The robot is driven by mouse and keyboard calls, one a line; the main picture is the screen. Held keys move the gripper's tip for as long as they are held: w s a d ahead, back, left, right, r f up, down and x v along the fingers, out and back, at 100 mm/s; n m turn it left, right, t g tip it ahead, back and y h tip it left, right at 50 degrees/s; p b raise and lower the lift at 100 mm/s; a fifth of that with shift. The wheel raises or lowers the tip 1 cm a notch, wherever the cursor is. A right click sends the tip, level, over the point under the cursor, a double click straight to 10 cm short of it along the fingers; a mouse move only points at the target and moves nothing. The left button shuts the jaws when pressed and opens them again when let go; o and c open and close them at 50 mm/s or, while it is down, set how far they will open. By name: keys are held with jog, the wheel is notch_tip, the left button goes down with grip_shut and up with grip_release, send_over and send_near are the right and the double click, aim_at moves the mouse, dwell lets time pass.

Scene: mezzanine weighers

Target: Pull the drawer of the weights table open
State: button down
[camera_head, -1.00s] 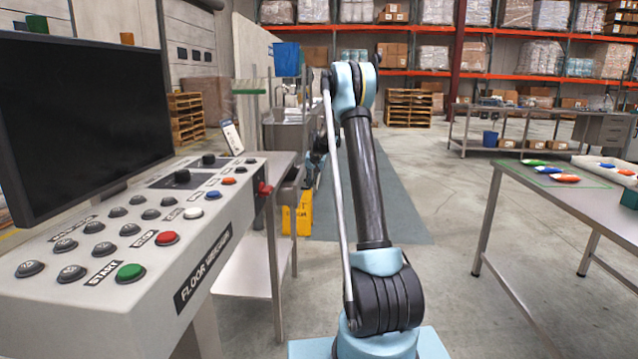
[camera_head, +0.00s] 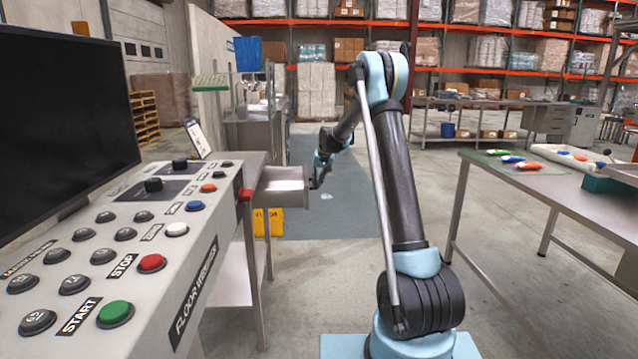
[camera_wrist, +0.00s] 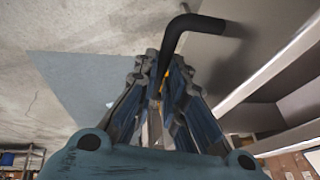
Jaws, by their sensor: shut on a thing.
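The weights table (camera_head: 254,215) stands behind the control console at left. Its grey drawer (camera_head: 281,199) juts out to the right of the table, open, with its pale inside showing. My gripper (camera_head: 317,183) is at the drawer's outer end, small in the head view. In the wrist view my gripper (camera_wrist: 155,88) is closed around the black bar handle (camera_wrist: 184,28), whose bent end runs to the grey drawer front (camera_wrist: 225,55). The fingers hide part of the handle.
The console (camera_head: 150,270) with buttons and a dark monitor (camera_head: 60,120) fills the left. A yellow box (camera_head: 268,222) is under the drawer. A table (camera_head: 570,190) with coloured items stands at right. The floor between is clear.

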jog(key=shift+d, duration=0.1)
jog(key=c, duration=1.7)
grip_release()
jog(key=shift+o, duration=0.2)
jog(key=shift+s+r, duration=0.1)
jog(key=shift+r, duration=0.05)
jog(key=v, duration=1.1)
jog(key=shift+r, duration=0.25)
jog(key=shift+s+d, duration=0.1)
jog(key=shift+d, duration=0.05)
